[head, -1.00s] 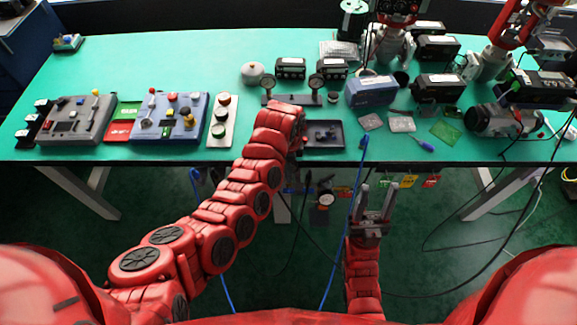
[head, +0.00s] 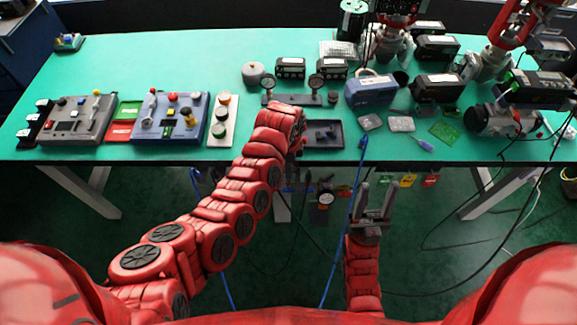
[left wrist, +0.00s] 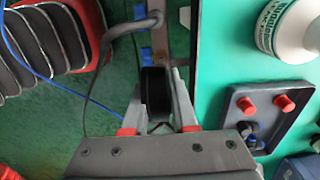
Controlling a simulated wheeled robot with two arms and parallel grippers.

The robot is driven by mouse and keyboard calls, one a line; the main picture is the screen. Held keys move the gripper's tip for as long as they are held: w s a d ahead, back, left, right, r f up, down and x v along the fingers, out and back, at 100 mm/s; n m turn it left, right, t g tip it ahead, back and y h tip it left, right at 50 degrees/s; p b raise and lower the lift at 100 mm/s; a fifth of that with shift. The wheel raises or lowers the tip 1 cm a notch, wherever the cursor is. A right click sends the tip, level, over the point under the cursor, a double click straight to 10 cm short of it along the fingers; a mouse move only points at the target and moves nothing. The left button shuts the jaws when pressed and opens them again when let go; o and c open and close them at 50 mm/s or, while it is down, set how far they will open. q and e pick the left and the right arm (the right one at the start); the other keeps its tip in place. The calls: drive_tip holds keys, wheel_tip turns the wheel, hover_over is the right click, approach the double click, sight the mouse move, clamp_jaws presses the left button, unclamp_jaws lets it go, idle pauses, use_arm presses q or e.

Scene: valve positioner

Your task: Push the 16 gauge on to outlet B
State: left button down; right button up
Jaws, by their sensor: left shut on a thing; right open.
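My left gripper (left wrist: 156,88) is shut on a dark round gauge (left wrist: 152,92), seen edge-on in the left wrist view, so its dial and number cannot be read. It is beside the table's front edge, near a grey bent pipe (left wrist: 128,28). In the head view, the wrist of my left arm covers the gripper and held gauge. A white-faced dial (head: 325,197) shows below the table edge. I cannot make out outlet B or whether the gauge touches it. My right gripper (head: 376,200) is open and empty, in front of the table.
A dark tray (head: 338,145) lies at the table's front edge; it holds small red-capped parts in the left wrist view (left wrist: 232,105). Two gauges on a dark stand (head: 292,100) are behind it. Blue hoses (head: 355,190) hang in front of the table. Control boxes (head: 168,125) stand left.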

use_arm(q)
drive_tip(key=shift+f, duration=0.6)
drive_tip(key=c, duration=0.6)
unclamp_jaws()
drive_tip(key=shift+b, duration=0.3)
wheel_tip(320, 180, up, 8)
drive_tip(key=shift+w+r+b, duration=0.1)
drive_tip(key=shift+w+b, duration=0.05)
drive_tip(key=shift+b, duration=0.5)
wheel_tip(320, 180, up, 9)
drive_tip(key=shift+r+p, duration=0.1)
drive_tip(key=shift+p, duration=0.85)
